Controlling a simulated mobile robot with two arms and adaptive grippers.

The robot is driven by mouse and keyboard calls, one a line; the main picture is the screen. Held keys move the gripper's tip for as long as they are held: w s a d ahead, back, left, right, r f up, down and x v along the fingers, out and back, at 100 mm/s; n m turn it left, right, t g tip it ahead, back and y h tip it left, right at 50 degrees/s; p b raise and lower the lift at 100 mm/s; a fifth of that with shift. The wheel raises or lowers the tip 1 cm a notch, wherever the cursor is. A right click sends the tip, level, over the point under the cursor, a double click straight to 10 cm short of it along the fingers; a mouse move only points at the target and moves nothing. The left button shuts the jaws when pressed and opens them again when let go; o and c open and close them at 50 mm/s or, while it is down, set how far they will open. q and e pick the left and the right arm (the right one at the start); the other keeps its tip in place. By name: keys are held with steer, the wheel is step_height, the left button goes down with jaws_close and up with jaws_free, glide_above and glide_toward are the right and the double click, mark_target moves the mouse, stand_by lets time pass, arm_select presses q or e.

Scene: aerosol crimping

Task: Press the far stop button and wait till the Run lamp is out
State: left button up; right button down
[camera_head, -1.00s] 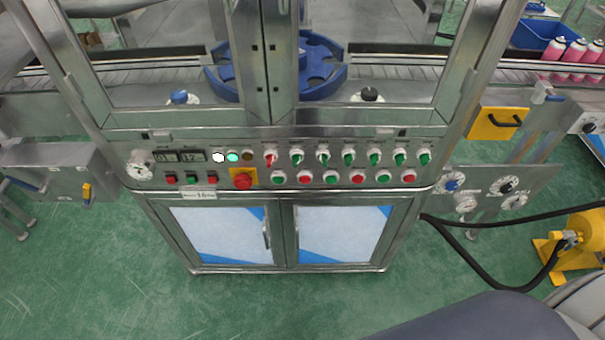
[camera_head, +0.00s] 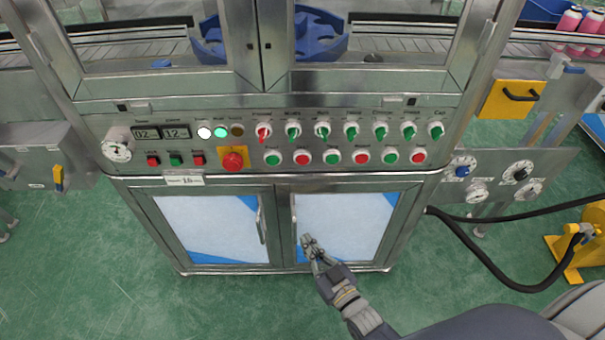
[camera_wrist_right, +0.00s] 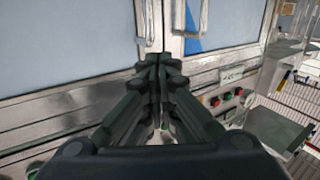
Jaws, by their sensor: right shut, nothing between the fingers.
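The control panel (camera_head: 350,148) runs across the front of the steel machine. Its lower row alternates green and red buttons: a left red one (camera_head: 302,159), a middle red one (camera_head: 362,157) and a right-end red one (camera_head: 418,156). At the panel's left are a lit white lamp (camera_head: 204,132), a lit green lamp (camera_head: 221,132) and a dark amber lamp (camera_head: 237,131); their labels are too small to read surely. My right gripper (camera_head: 307,240) is shut and empty, below the panel before the right cabinet door. It also shows shut in the right wrist view (camera_wrist_right: 158,62). My left gripper is out of view.
A red mushroom button (camera_head: 232,161) on a yellow plate and several small buttons sit left of the row. Selector knobs (camera_head: 351,131) line the upper row. Door handles (camera_head: 294,215) stick out near my right gripper. A black hose (camera_head: 470,256) lies on the right.

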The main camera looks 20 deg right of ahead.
mark_target(302, 160)
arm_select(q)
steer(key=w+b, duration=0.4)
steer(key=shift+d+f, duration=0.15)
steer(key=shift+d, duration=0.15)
arm_select(e)
step_height(302, 160, up, 20)
steer(key=s+t+y, duration=0.1)
steer(key=t+y, duration=0.1)
steer(key=t, duration=0.5)
steer(key=shift+a+f, duration=0.25)
steer(key=shift+a, duration=0.2)
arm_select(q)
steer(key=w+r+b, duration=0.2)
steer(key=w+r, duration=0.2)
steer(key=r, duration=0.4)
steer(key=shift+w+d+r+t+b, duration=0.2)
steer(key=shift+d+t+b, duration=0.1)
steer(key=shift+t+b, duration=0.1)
arm_select(e)
steer(key=w+d, duration=0.2)
steer(key=w, duration=0.6)
steer(key=shift+w+d, duration=0.25)
